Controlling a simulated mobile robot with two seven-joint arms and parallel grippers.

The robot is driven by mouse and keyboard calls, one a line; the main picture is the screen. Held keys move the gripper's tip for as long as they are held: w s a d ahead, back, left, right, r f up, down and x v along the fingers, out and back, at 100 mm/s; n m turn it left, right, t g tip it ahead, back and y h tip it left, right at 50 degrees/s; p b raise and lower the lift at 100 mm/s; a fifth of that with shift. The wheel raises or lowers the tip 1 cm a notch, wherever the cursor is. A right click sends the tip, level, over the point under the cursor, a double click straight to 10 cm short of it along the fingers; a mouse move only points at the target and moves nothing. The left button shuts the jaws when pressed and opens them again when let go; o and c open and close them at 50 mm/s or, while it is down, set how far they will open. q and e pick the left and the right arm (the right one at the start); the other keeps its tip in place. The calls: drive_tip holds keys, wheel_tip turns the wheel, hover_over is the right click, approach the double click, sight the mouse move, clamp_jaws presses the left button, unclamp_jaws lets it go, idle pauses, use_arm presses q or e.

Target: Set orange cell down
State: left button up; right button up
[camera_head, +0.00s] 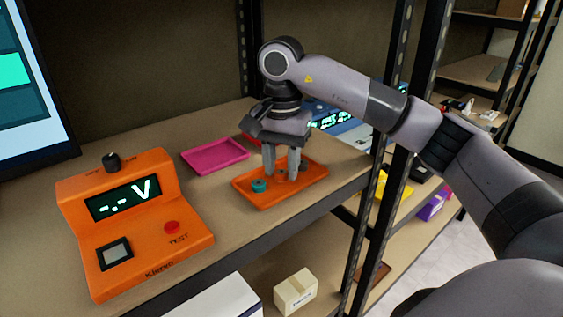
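My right gripper (282,170) points down over the orange tray (318,173) on the shelf. Its fingers stand apart, with their tips low, close to the tray floor. A small orange shape that looks like the orange cell (281,177) shows between the fingertips. It blends with the orange tray, so I cannot tell whether the fingers press on it or whether it rests on the tray. A teal cell (259,186) stands in the tray just left of the fingers. My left gripper is not in view.
An orange tester (135,222) with a "-.- V" display and a red button stands at the left. A magenta tray (214,156) lies behind the orange tray. A blue device (345,125) is behind my arm. A dark shelf post (372,225) stands to the right.

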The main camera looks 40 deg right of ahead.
sight(281, 172)
drive_tip(key=shift+o, duration=0.6)
drive_tip(key=shift+r, duration=0.1)
drive_tip(key=shift+r, duration=0.25)
wheel_tip(281, 172, up, 12)
drive_tip(key=p, duration=0.2)
drive_tip(key=shift+p, duration=0.3)
drive_tip(key=shift+f, duration=0.15)
